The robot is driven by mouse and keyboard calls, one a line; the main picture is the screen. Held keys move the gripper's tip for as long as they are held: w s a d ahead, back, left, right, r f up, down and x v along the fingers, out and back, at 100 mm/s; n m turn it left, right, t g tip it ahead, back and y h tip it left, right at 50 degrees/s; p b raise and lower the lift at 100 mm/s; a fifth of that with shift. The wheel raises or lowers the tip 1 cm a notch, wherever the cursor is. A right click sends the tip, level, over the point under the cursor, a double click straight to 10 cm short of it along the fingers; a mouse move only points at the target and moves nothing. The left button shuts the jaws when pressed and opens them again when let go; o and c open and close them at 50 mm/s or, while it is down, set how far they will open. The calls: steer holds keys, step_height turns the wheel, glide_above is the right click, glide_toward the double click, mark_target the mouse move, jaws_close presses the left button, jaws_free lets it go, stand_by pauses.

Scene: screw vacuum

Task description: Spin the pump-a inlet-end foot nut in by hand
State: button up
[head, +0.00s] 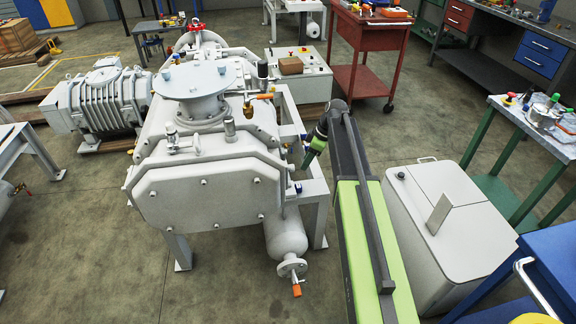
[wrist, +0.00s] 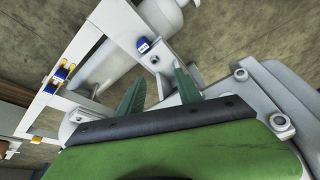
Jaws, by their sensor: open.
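The light grey pump (head: 205,185) stands on a pale steel frame (head: 316,190). My gripper (head: 312,152) is at the pump's right side, above the frame's side rail, pointing down. In the wrist view its two green fingers (wrist: 158,82) are apart, with nothing held between them. A small blue piece with a white mark (wrist: 143,45) is on the frame just beyond the fingertips. A small bolt or nut-like fitting (wrist: 155,60) shows beside it, between and beyond the fingertips. I cannot tell whether either is the inlet-end foot nut.
A blue and yellow fitting (wrist: 60,76) is on the frame at left. Bolted pump lugs (wrist: 281,122) lie close at right. A grey cylinder (head: 286,238) hangs under the frame. A grey cabinet (head: 450,220) stands right of my arm. Floor in front is clear.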

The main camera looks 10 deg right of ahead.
steer(key=shift+n, duration=0.5)
steer(key=b+x, duration=0.5)
steer(key=w+b+x, duration=0.1)
steer(key=b+x, duration=0.4)
steer(key=w+b+x, duration=0.1)
steer(key=b+x, duration=0.4)
steer(key=shift+f+b, duration=0.1)
steer(key=shift+b, duration=0.25)
steer(key=shift+w+a+f+b, duration=0.15)
steer(key=shift+a+f+b, duration=0.05)
steer(key=shift+f+b, duration=0.1)
steer(key=shift+r, duration=0.1)
jaws_close()
